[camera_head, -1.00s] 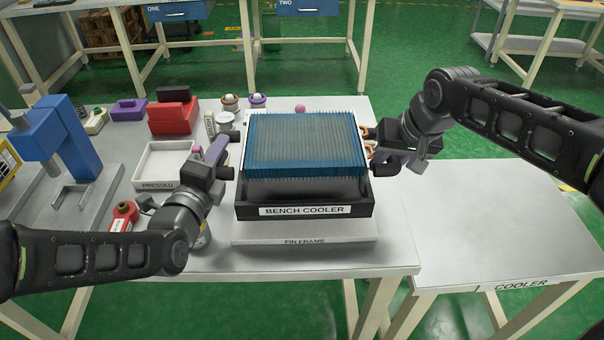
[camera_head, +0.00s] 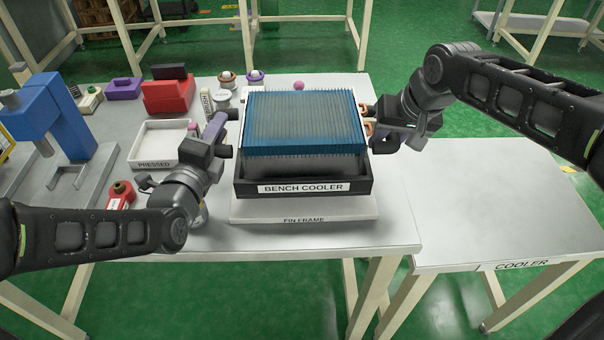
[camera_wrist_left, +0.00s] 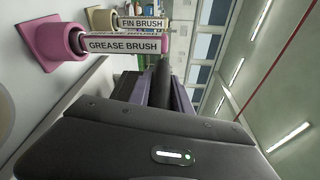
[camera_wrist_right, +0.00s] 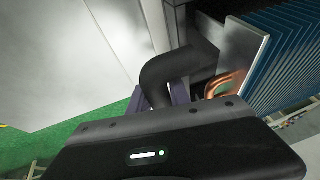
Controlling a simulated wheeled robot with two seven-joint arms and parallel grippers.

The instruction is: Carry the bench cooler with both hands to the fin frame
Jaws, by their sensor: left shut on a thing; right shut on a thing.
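The bench cooler (camera_head: 302,189) is a black tray-like base with a block of blue fins (camera_head: 304,125) on top and dark side handles. It appears level, over the white fin frame (camera_head: 304,209); I cannot tell whether it touches the frame. My left gripper (camera_head: 227,134) is shut at the cooler's left side, its grip partly hidden. My right gripper (camera_head: 372,138) is shut on the right handle. The right wrist view shows the curved black handle (camera_wrist_right: 172,72) between the fingers, beside copper tubes (camera_wrist_right: 222,84) and the fins.
Left of the cooler are the PRESSED tray (camera_head: 165,146), a red box (camera_head: 168,94), a red spool (camera_head: 121,194) and a blue press (camera_head: 52,125). The side table marked COOLER (camera_head: 500,205) is bare. The grease brush (camera_wrist_left: 122,44) is near my left gripper.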

